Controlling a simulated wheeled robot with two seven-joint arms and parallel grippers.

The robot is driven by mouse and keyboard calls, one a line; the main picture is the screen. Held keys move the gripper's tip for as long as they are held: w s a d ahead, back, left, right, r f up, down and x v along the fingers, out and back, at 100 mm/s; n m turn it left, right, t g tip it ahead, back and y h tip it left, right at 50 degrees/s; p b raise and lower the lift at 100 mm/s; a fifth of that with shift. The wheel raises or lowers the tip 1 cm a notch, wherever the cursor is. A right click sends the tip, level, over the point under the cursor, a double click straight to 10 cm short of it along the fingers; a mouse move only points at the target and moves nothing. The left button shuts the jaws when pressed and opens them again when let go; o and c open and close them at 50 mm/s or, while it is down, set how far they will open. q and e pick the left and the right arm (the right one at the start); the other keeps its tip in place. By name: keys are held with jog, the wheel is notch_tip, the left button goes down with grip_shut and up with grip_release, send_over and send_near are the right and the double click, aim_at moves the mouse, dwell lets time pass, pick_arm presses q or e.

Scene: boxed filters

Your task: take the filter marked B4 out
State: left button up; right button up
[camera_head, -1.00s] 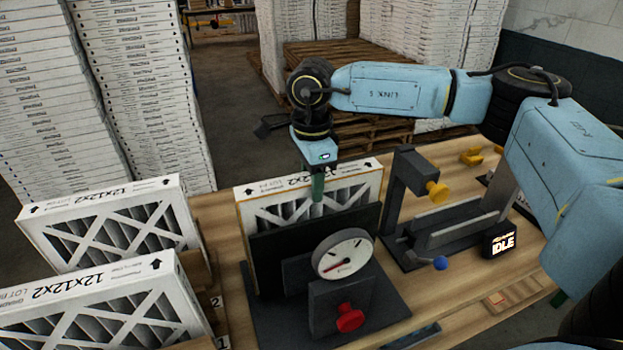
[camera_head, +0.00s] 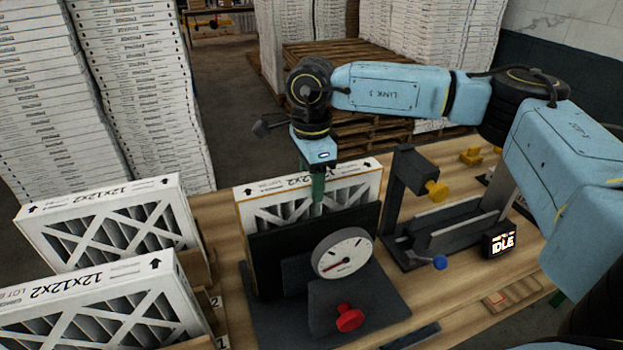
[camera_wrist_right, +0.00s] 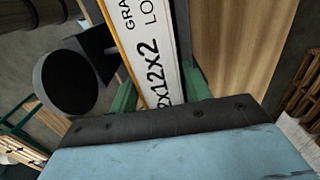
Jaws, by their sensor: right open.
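A white boxed filter (camera_head: 350,183) with a pleated face stands upright in a dark fixture (camera_head: 330,225) with a dial gauge (camera_head: 343,253) and a red knob (camera_head: 350,318). The right wrist view shows its top edge (camera_wrist_right: 148,50) with "12x12" print; I cannot read a B4 mark. My right gripper (camera_head: 317,188) points down at this filter from above. In the right wrist view, its green fingers (camera_wrist_right: 160,92) are open, one on each side of the filter's top edge. I cannot tell whether they touch it. My left gripper is not in view.
Two more white filters stand upright at the left, one behind (camera_head: 110,225) and one in front (camera_head: 110,300). Right of the fixture are a dark stand with a yellow knob (camera_head: 437,191), a blue knob (camera_head: 440,263) and a display reading IDLE (camera_head: 499,244). Stacked boxes stand behind.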

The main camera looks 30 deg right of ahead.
jog(key=shift+r+p, duration=2)
jog(key=shift+r, duration=1.4)
jog(key=shift+o, duration=0.2)
jog(key=o, duration=0.5)
notch_tip(320, 180, up, 13)
jog(key=b, duration=0.2)
jog(key=shift+r, duration=0.2)
